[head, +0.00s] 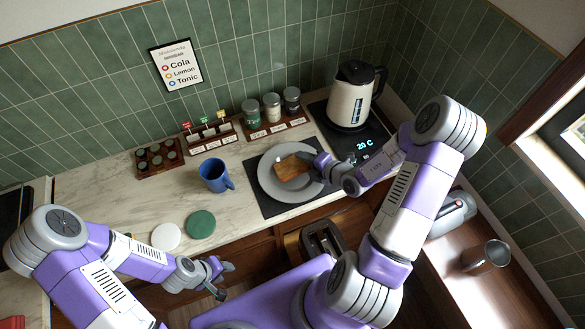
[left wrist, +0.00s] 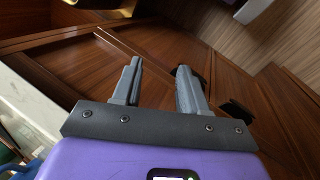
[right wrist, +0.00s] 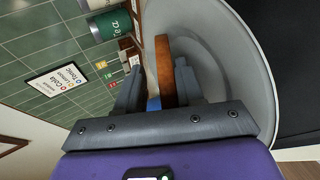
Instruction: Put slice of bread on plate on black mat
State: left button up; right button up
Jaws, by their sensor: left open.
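The slice of bread (head: 290,167) is over the grey plate (head: 267,184), which stands on the black mat (head: 258,203). My right gripper (head: 315,162) is at the bread's right side. In the right wrist view the bread (right wrist: 164,72) shows edge-on between the fingers of my right gripper (right wrist: 158,88), close to one finger, with a gap on the other side. The plate (right wrist: 235,60) is beside it. I cannot tell whether the bread lies fully flat on the plate. My left gripper (head: 222,278) is open and empty in front of the counter, also in the left wrist view (left wrist: 157,85).
A blue mug (head: 214,175) stands left of the mat. Spice jars (head: 272,107) stand behind the plate, and a kettle (head: 352,95) behind right. White (head: 166,236) and green (head: 200,225) coasters lie at the front left. A toaster (head: 322,240) is in front of the mat.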

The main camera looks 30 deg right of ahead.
jog(key=p+v, duration=0.4)
jog(key=v, duration=0.2)
jog(key=shift+s+r, duration=0.1)
jog(key=shift+r, duration=0.1)
jog(key=shift+s+d+r, duration=0.1)
jog(key=shift+s+d, duration=0.1)
jog(key=shift+s, duration=0.2)
notch_tip(320, 180, up, 7)
jog(key=s+p, duration=0.2)
jog(key=p, duration=0.5)
jog(key=shift+s+d+r+p, duration=0.2)
jog(key=shift+d+p, duration=0.15)
jog(key=shift+d, duration=0.1)
jog(key=shift+a+f, duration=0.1)
